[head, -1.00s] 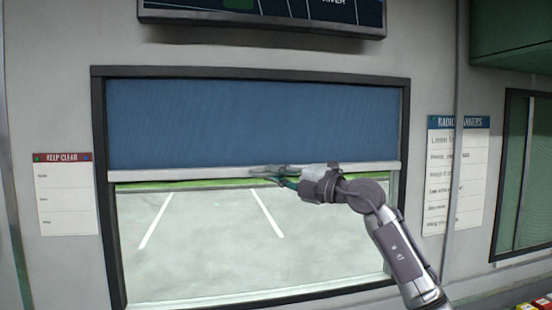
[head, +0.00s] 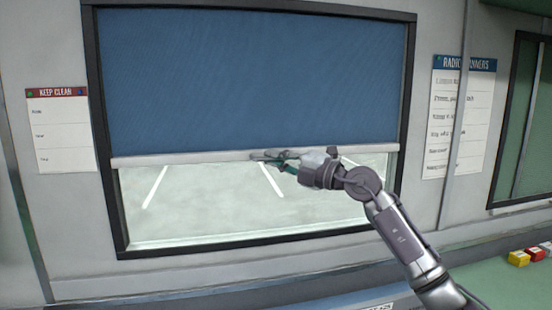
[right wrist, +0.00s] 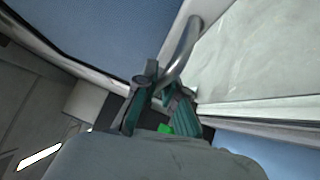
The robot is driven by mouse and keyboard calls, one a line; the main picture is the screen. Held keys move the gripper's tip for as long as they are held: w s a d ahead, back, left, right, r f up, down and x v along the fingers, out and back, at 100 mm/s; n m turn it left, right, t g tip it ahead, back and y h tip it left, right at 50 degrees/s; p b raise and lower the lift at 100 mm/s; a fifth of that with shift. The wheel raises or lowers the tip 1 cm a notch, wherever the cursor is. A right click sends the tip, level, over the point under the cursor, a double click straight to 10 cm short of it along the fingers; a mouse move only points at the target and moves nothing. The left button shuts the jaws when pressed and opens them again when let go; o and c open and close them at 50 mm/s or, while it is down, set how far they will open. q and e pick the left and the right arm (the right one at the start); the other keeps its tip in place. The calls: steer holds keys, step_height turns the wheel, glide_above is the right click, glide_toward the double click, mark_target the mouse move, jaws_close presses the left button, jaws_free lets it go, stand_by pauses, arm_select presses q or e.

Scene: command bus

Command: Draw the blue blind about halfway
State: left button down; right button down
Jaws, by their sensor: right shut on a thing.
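The blue blind (head: 250,80) hangs in the dark-framed window and covers more than half of it. Its pale bottom bar (head: 190,157) runs across the window, with the parking area showing below. My right gripper (head: 272,158) is at the middle of that bar and shut on the blind's pull handle. In the right wrist view the curved metal handle (right wrist: 184,48) runs between the fingers of my right gripper (right wrist: 160,95), with the blue blind (right wrist: 95,35) beside it. My left gripper is not in view.
The window frame's lower edge (head: 240,240) has a ledge below it. A "Keep Clean" sheet (head: 60,130) is on the left wall and a "Radio" sheet (head: 460,115) on the right. Small red and yellow boxes (head: 520,258) lie at the lower right.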

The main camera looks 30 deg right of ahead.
steer(key=c, duration=1.2)
jaws_free()
steer(key=shift+c, duration=0.2)
steer(key=v, duration=1.2)
steer(key=shift+f, duration=0.15)
